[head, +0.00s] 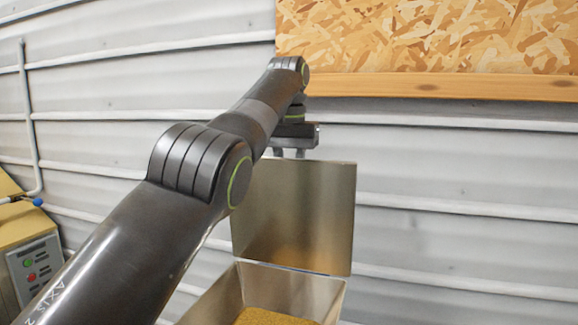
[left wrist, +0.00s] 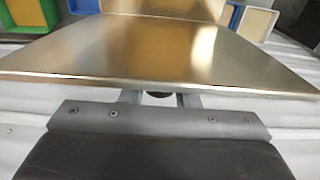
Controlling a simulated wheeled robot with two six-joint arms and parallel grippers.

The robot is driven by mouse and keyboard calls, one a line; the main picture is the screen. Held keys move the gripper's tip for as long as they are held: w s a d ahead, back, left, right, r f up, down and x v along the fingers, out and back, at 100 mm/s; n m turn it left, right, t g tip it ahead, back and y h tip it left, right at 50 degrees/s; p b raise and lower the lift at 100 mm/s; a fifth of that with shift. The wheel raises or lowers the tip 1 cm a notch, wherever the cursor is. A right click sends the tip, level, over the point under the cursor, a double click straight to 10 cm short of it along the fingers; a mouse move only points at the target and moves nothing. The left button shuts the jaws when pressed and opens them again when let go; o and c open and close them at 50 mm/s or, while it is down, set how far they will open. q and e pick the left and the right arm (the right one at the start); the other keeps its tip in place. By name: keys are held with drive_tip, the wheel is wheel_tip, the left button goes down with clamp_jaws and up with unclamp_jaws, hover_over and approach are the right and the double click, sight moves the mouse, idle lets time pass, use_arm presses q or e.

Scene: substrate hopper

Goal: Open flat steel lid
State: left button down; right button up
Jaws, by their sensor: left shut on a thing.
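The flat steel lid (head: 300,215) stands upright, raised on the back edge of the steel hopper (head: 285,283). The hopper is open, and grainy yellow-brown substrate (head: 270,317) shows inside it. My left gripper (head: 289,154) is at the top edge of the lid, shut on it. In the left wrist view the lid (left wrist: 150,50) spreads out ahead, and the gripper's fingers (left wrist: 158,97) go in under its near edge. A small dark part shows between the fingers, which may be a handle. The fingertips are hidden by the lid. My right gripper is not in view.
A white corrugated wall (head: 450,230) stands behind the hopper. A wood-chip board (head: 430,35) hangs above on the right. A yellowish box with a button panel (head: 35,265) is at the left. Coloured bins (left wrist: 260,20) show at the top of the left wrist view.

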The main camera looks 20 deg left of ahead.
use_arm(q)
drive_tip(key=shift+w+f, duration=0.1)
drive_tip(key=shift+f, duration=0.25)
drive_tip(key=c, duration=1.5)
unclamp_jaws()
drive_tip(key=o, duration=0.4)
drive_tip(key=shift+w, duration=0.2)
drive_tip(key=shift+r, duration=0.1)
drive_tip(key=shift+s+r, duration=0.1)
drive_tip(key=shift+s, duration=0.05)
